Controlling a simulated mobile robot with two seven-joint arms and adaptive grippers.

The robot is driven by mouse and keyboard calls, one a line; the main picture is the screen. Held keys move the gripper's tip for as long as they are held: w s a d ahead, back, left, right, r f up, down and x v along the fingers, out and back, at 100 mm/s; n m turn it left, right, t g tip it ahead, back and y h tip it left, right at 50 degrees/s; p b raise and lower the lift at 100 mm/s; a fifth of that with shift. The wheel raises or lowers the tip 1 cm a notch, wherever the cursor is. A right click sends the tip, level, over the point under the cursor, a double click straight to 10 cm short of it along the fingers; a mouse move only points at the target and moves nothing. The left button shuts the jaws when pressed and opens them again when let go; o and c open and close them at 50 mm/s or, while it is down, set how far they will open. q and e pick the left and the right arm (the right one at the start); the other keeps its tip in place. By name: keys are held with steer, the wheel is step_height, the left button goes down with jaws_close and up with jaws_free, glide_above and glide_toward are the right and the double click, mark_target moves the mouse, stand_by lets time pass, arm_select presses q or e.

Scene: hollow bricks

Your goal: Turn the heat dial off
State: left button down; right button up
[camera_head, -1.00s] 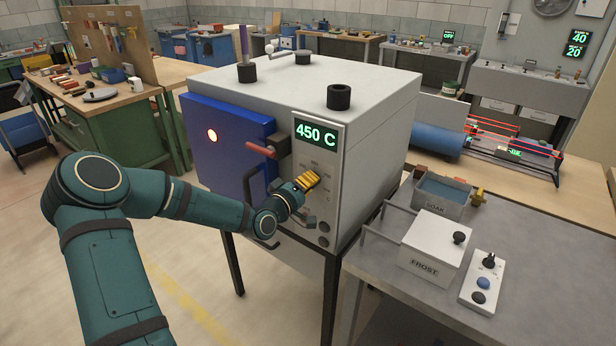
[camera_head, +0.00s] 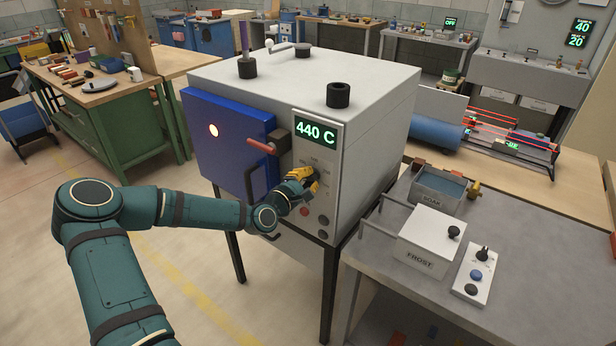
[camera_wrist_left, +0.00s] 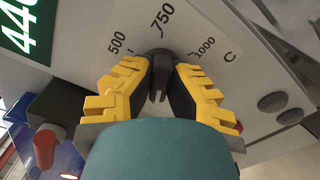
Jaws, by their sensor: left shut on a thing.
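The heat dial (camera_wrist_left: 158,82) is a dark round knob on the kiln's light grey control panel, with marks 500, 750 and 1000 C around it. My left gripper (camera_wrist_left: 160,85) has its yellow and black fingers on either side of the dial's raised bar and is shut on it. In the head view, the left gripper (camera_head: 308,177) is at the panel below the green display (camera_head: 315,129), which reads 440 C. The fingers partly cover the dial there, and its off mark cannot be made out. My right gripper is not in view.
The blue kiln door (camera_head: 225,140) has a lit round window, a red-tipped latch (camera_head: 263,147) and a dark handle. A red button (camera_head: 304,211) and dark knobs (camera_head: 323,220) sit low on the panel. The FROST box (camera_head: 428,240) stands on the table at right.

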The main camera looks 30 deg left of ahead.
arm_select(q)
steer(key=shift+w+d+r+n, duration=0.1)
steer(key=shift+w+r+n, duration=0.05)
steer(key=shift+r+n, duration=0.3)
stand_by(0.3)
steer(key=c, duration=0.9)
jaws_free()
steer(key=shift+f, duration=0.1)
steer(key=shift+c, duration=0.2)
steer(key=shift+w+d+f, duration=0.15)
steer(key=shift+w+f, duration=0.05)
steer(key=shift+s, duration=0.5)
steer(key=s, duration=1.1)
steer(key=shift+a, duration=0.45)
